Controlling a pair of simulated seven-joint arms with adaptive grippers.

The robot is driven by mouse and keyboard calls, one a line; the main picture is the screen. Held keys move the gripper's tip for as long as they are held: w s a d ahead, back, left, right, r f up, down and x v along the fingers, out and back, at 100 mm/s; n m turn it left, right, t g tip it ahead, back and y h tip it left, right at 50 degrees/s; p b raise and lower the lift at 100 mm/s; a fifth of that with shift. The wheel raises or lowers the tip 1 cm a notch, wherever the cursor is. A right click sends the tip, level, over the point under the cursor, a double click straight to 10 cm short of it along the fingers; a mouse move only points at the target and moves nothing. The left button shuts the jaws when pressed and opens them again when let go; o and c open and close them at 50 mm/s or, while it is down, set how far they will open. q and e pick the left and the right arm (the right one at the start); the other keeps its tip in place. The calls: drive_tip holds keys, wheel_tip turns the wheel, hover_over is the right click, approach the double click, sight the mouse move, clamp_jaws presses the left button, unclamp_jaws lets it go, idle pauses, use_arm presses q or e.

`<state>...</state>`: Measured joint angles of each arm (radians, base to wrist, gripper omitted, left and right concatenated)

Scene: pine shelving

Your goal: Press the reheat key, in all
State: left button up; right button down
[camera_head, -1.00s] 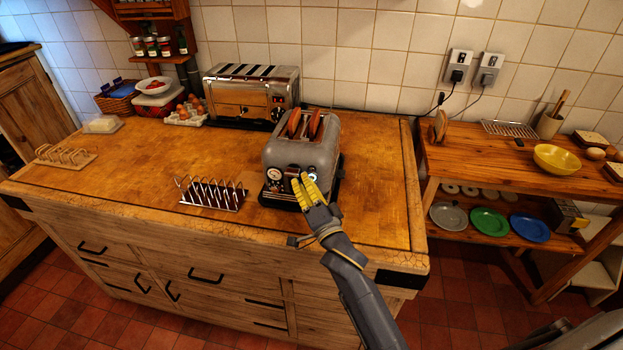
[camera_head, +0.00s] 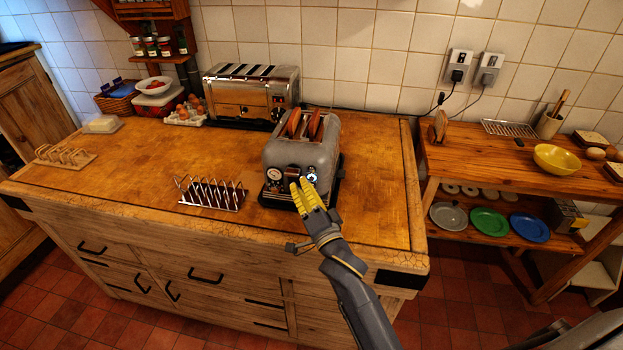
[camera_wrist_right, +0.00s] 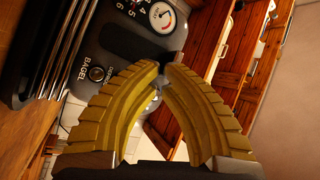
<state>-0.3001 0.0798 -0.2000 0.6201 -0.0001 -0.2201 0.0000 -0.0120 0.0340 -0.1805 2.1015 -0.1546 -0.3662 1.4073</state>
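The grey two-slot toaster (camera_head: 283,154) stands near the worktop's front edge, with brown bread slices (camera_head: 314,124) standing up in its slots. Its front has a white gauge (camera_head: 274,175) at left and a round, bluish-lit control (camera_head: 312,179) at right. My right gripper (camera_head: 299,182) has yellow fingers and sits just in front of this panel, tips close together and nothing seen held. In the right wrist view, the gauge (camera_wrist_right: 162,17) and a button marked BAGEL (camera_wrist_right: 96,74) show beyond the fingers (camera_wrist_right: 163,72). No reheat label is readable; contact is unclear. My left gripper is out of view.
A wire toast rack (camera_head: 210,194) stands left of the toaster. A larger chrome toaster (camera_head: 240,92) stands behind, beside an egg tray (camera_head: 185,114). A lower shelf unit (camera_head: 480,165) with plates and a yellow bowl (camera_head: 556,159) is at right. The worktop's left middle is clear.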

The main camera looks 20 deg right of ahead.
drive_tip(key=shift+s+a, duration=0.4)
drive_tip(key=shift+s, duration=0.3)
drive_tip(key=shift+s+a, duration=0.35)
drive_tip(key=shift+s, duration=0.35)
drive_tip(key=shift+s+a, duration=0.4)
drive_tip(key=shift+s, duration=0.3)
